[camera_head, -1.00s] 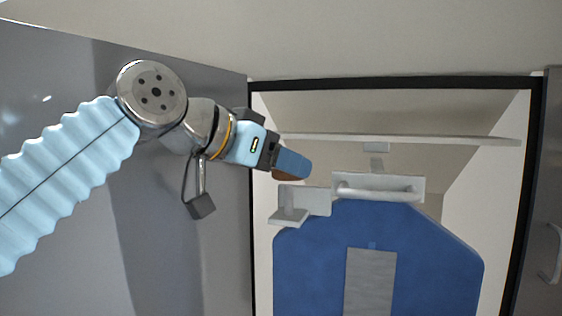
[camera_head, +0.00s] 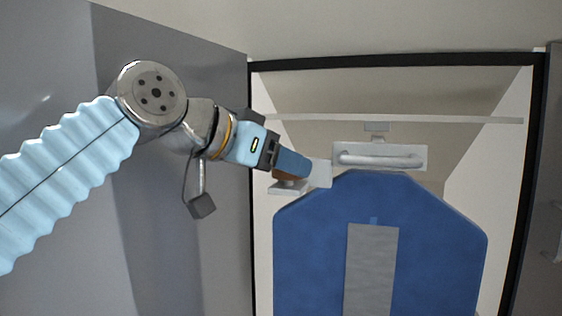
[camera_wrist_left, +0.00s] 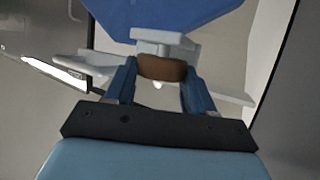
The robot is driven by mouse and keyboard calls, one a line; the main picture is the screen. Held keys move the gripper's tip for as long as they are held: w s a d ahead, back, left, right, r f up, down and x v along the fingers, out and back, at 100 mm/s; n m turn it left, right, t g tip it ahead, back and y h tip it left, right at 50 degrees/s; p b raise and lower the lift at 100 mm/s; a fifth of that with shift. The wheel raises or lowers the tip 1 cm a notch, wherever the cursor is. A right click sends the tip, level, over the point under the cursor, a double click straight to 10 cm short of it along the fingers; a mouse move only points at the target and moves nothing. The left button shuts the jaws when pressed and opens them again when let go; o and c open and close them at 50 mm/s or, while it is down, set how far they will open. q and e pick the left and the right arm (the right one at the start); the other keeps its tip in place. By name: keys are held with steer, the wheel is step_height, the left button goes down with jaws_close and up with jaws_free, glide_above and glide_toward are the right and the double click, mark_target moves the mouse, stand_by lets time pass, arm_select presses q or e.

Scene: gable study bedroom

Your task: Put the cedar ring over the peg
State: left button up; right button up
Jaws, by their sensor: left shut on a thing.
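The cedar ring is brown and sits between my left fingertips in the left wrist view (camera_wrist_left: 162,69). In the head view only a brown sliver of the ring (camera_head: 286,178) shows under the blue fingers. My left gripper (camera_head: 303,167) is shut on the ring. A pale bracket (camera_head: 288,188) lies just below the fingertips in the head view, partly covered by them. It also shows in the left wrist view (camera_wrist_left: 166,38), right against or just beyond the ring. The peg itself is hidden, and I cannot tell whether the ring is around it. My right gripper is out of view.
A blue board (camera_head: 430,225) with a grey strip (camera_head: 371,275) fills the lower middle. A pale bar handle (camera_head: 380,156) is above it. A thin shelf edge (camera_head: 450,120) crosses behind. A black frame (camera_head: 400,60) borders the recess.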

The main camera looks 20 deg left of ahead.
arm_select(q)
steer(key=o, duration=1)
steer(key=shift+c, duration=0.2)
steer(key=shift+o, duration=0.6)
